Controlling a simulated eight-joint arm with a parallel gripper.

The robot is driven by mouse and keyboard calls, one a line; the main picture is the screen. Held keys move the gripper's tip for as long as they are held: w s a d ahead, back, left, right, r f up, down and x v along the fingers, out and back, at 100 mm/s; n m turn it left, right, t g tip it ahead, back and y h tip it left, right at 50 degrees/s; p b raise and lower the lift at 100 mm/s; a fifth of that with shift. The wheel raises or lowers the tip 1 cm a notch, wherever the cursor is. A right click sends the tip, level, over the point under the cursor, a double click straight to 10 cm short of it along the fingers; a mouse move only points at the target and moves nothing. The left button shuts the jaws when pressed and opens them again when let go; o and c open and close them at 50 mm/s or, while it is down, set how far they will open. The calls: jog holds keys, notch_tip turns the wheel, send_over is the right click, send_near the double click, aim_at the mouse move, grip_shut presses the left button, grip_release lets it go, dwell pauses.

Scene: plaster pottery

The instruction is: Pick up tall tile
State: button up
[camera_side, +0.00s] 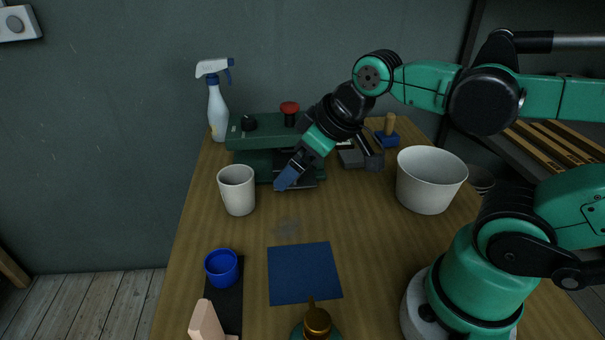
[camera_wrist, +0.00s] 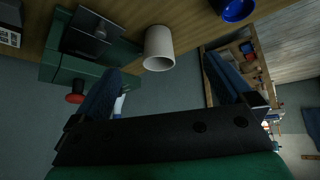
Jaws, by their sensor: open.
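I cannot tell for sure which thing is the tall tile. A pale peach upright piece (camera_side: 205,322) stands at the front left in the side view, cut off by the lower edge. A flat dark blue square (camera_side: 304,273) lies on the table to its right. My gripper (camera_side: 286,180) is in the air over the table, tilted down to the left, in front of the green machine. In the wrist view my gripper (camera_wrist: 170,85) has its two blue fingers wide apart with nothing held between them.
A white cup (camera_side: 237,190) stands left of my gripper, and a blue cup (camera_side: 222,268) sits on a black strip (camera_side: 229,312). The green machine (camera_side: 250,142), a spray bottle (camera_side: 217,108) and a white bowl (camera_side: 428,180) stand around. A brass piece (camera_side: 317,322) is at the front.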

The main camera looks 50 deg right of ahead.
jog(key=shift+s+d+f+m, duration=0.1)
jog(key=shift+d+f+m, duration=0.2)
jog(key=shift+f+m, duration=0.3)
jog(key=shift+c, duration=0.5)
jog(key=shift+d+f+m, duration=0.1)
jog(key=shift+d+m, duration=0.05)
jog(key=shift+m, duration=0.35)
jog(key=c, duration=0.6)
jog(key=shift+o, duration=0.2)
jog(key=n+g+y, duration=1)
jog(key=n+g, duration=0.3)
jog(key=n, duration=0.9)
send_near(198, 339)
jog(key=a+f, duration=0.2)
jog(key=f, duration=0.1)
jog(key=shift+s+a, duration=0.1)
jog(key=shift+a, duration=0.1)
jog(key=shift+s+a+f+n+g+y, duration=0.2)
jog(key=shift+s+a+f+n, duration=0.25)
jog(key=shift+s+a, duration=0.3)
jog(key=shift+s+a+f+n+g+y, duration=0.1)
jog(key=shift+s+a+f+n+g, duration=0.15)
jog(key=shift+s+a+f+n, duration=0.45)
jog(key=shift+s+a+f+n+g+y, duration=0.1)
jog(key=shift+s+a+f+n+g, duration=0.25)
jog(key=shift+a, duration=0.7)
